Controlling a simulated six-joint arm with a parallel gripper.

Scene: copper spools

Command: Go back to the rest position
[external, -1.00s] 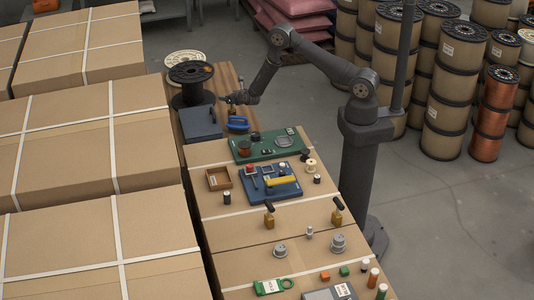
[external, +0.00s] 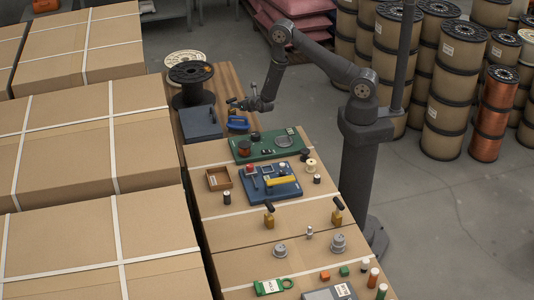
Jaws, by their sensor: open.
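My gripper (external: 236,103) is at the far end of the work surface, raised above the blue-handled item (external: 238,122) and to the right of the dark grey box (external: 201,122). It is small in the external view, and nothing shows held in it. It is open. My arm is bent, with its elbow high at the back and its base on the right side of the work surface.
A black spool (external: 192,82) stands at the far end. A green board (external: 268,146) and a blue board (external: 260,190) carry small parts. A wooden tray (external: 218,179) sits at the left. Large strapped cartons (external: 90,160) line the left; copper spools (external: 492,115) stand right.

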